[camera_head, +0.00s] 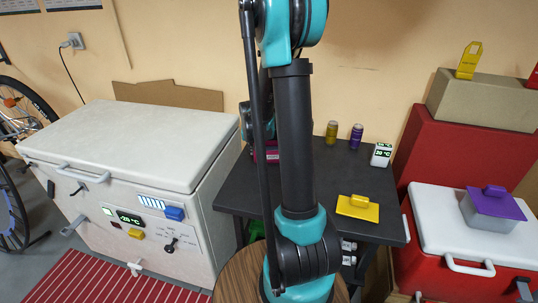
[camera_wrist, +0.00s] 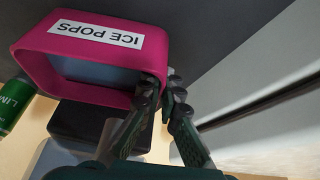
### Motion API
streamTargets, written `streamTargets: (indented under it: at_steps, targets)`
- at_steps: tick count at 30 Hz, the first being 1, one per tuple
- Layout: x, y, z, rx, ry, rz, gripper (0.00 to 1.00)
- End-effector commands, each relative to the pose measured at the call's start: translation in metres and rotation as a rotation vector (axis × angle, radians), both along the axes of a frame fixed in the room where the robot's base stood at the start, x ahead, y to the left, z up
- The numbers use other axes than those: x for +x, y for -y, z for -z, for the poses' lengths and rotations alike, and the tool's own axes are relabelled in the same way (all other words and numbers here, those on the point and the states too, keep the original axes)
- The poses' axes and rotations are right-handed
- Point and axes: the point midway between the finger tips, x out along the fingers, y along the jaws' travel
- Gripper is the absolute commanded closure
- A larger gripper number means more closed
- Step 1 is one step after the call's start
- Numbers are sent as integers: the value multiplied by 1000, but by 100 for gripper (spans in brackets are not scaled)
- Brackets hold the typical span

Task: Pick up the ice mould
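A magenta open box labelled ICE POPS (camera_wrist: 95,50) fills the upper left of the wrist view, upside down in that picture. It shows in part behind my arm at the table's back left (camera_head: 268,154). No thing is labelled as an ice mould, and I cannot tell whether this box is it. My gripper (camera_wrist: 163,88) has its fingertips close together at the box's right rim. I cannot tell whether they pinch the wall or only lie beside it.
The dark table (camera_head: 325,180) holds a yellow lid-like piece (camera_head: 358,208), two cans (camera_head: 332,132) (camera_head: 357,137) and a temperature display (camera_head: 381,154). A white chest freezer (camera_head: 150,140) stands left. A purple-lidded container (camera_head: 490,208) sits on the red cooler (camera_head: 445,235) at right. A green can (camera_wrist: 12,103) stands near the box.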

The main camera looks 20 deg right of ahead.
Motion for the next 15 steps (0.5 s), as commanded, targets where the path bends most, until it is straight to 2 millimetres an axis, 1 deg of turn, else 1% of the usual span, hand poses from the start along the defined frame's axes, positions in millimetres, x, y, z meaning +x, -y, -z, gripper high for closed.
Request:
streamTargets:
  at_steps: [15]
  targets:
    - [0,0,0,0,0,0,100]
